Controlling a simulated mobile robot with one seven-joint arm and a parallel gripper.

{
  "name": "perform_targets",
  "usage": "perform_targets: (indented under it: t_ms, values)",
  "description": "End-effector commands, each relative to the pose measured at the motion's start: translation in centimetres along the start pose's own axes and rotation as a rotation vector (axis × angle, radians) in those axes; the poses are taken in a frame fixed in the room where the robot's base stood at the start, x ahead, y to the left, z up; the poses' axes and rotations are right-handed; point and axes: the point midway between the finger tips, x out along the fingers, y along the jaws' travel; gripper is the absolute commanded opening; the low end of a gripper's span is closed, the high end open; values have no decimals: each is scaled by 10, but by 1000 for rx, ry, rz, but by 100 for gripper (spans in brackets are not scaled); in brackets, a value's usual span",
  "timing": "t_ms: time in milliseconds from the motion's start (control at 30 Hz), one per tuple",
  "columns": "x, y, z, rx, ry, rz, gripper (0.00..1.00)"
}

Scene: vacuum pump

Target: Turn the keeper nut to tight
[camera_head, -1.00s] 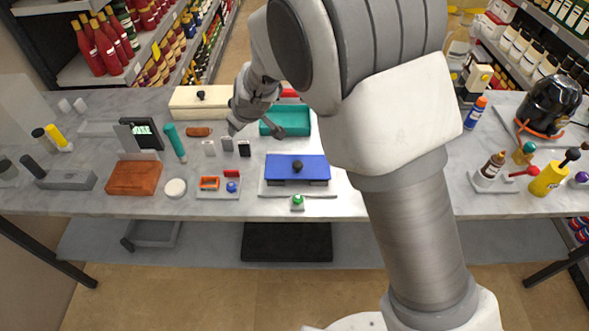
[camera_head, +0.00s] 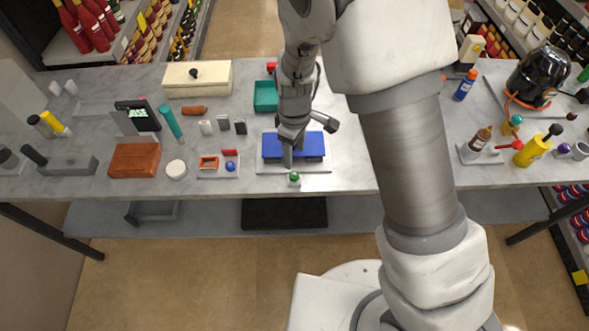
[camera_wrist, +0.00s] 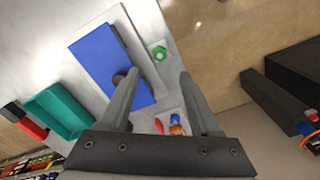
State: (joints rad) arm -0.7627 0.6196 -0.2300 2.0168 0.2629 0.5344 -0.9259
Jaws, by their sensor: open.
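A green hex nut (camera_head: 294,177), which I take as the keeper nut, sits at the front edge of a pale plate (camera_head: 265,169). In the wrist view the nut (camera_wrist: 159,54) lies just beyond my fingertips, roughly in line with the gap between them. A blue block (camera_head: 272,147) lies on the plate. Its dark knob (camera_wrist: 118,79) shows beside my left finger in the wrist view. My gripper (camera_head: 291,160) is over the blue block, behind the nut in the head view. It is open (camera_wrist: 159,76) and empty. Whether the nut is turned tight cannot be told.
A teal tray (camera_head: 265,97) stands behind the plate. A small tray (camera_head: 207,173) with red, orange and blue parts is to the left, beside a white round piece (camera_head: 176,167). The counter right of the plate is clear up to the bottle stand (camera_head: 484,158).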

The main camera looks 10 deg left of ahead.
Motion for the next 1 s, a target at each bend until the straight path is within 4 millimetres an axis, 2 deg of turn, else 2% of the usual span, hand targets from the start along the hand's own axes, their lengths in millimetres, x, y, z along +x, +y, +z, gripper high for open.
perform_targets:
  t_ms: [33,300,500,700,1000]
  values:
    - [11,0,1,2,-4,-2,64]
    - [59,0,1,3,-3,-2,64]
    - [84,0,0,1,0,0,64]
    - [95,0,0,2,1,1,64]
    - [96,0,0,1,1,1,62]
